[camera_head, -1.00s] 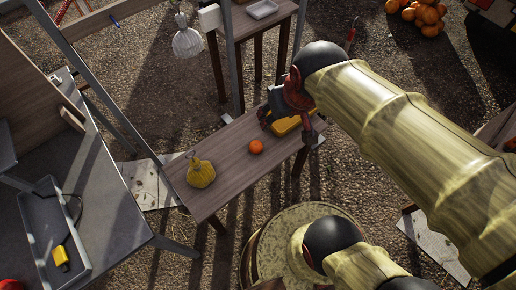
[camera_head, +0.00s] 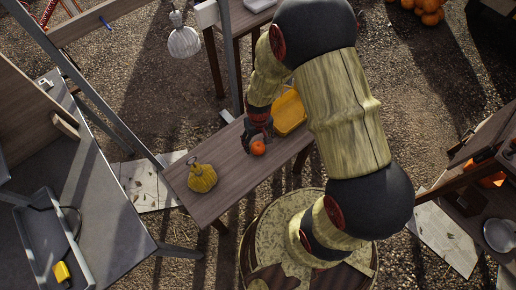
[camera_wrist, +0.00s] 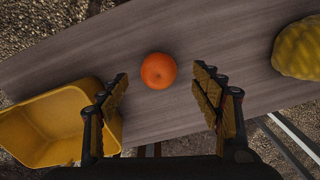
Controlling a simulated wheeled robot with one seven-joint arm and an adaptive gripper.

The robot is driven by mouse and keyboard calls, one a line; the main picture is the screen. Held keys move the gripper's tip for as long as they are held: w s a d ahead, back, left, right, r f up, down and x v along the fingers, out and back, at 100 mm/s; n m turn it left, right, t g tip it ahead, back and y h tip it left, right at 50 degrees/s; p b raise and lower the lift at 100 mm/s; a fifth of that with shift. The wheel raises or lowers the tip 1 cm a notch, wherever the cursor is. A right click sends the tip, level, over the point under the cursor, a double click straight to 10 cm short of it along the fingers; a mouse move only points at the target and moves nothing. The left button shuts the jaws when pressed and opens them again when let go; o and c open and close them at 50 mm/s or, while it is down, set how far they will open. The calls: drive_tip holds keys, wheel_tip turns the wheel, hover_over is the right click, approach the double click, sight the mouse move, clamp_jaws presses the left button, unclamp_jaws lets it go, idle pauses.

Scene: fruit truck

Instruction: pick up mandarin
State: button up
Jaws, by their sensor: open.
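The mandarin (camera_head: 258,148) is a small orange fruit on a narrow wooden table (camera_head: 226,192). In the wrist view the mandarin (camera_wrist: 158,71) lies beyond my fingertips, roughly centred between them. My gripper (camera_head: 257,132) is just behind the mandarin in the head view, close to it. In the wrist view my gripper (camera_wrist: 160,82) is open and empty, with a finger on each side and the mandarin apart from both. The lower fingers are partly hard to make out in the head view.
A yellow bin (camera_head: 288,113) stands on the table behind my gripper; it also shows at the left of the wrist view (camera_wrist: 52,126). A yellow netted item (camera_head: 201,179) sits at the table's left end. A grey workbench (camera_head: 95,200) is at the left.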

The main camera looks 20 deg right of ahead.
sight(259, 147)
wheel_tip(259, 147, down, 6)
drive_tip(key=b, duration=0.3)
drive_tip(key=shift+w+d, duration=0.1)
drive_tip(key=shift+c, duration=1.1)
drive_tip(key=c, duration=1.1)
drive_tip(key=shift+c, duration=0.4)
